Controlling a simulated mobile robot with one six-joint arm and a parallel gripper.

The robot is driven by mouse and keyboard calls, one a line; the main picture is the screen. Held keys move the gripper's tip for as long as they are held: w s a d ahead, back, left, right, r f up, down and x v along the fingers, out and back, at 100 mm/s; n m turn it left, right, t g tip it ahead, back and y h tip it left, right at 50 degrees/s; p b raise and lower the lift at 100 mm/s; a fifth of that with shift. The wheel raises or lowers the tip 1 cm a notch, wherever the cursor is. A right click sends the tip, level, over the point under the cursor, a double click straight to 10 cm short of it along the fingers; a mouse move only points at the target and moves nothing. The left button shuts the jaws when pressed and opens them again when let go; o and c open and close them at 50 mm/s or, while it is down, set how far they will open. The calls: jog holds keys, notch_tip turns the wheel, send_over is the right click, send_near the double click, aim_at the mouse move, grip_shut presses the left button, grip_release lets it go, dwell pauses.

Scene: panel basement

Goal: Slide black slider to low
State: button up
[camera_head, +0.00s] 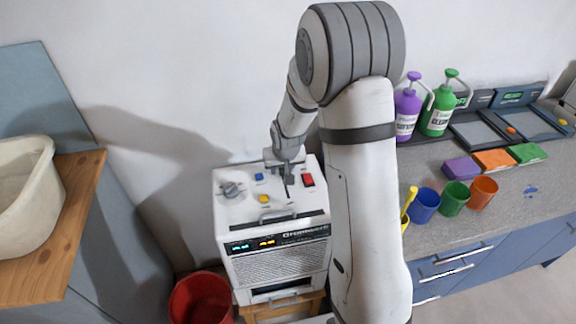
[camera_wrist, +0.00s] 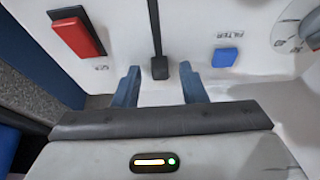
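The black slider (camera_wrist: 159,68) shows in the wrist view as a small dark knob at the lower end of a thin dark slot on a white panel. The panel is the top of a white box-shaped appliance (camera_head: 225,212) in the head view. My gripper (camera_wrist: 160,80) is open, with one blue finger on each side of the slider knob. Gaps show between the knob and both fingers, and nothing is held. In the head view my gripper (camera_head: 287,180) points down at the panel and hides the slider knob. Any marks beside the slot are not readable.
A red switch (camera_wrist: 78,36) and blue button (camera_wrist: 224,57) flank the slot. A grey dial (camera_head: 231,190) and yellow button (camera_head: 264,198) are on the panel. A red bucket (camera_head: 200,300) stands beside the appliance. The counter at right (camera_head: 430,175) holds cups and bottles.

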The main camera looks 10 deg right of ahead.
jog(key=shift+c, duration=0.6)
grip_shut()
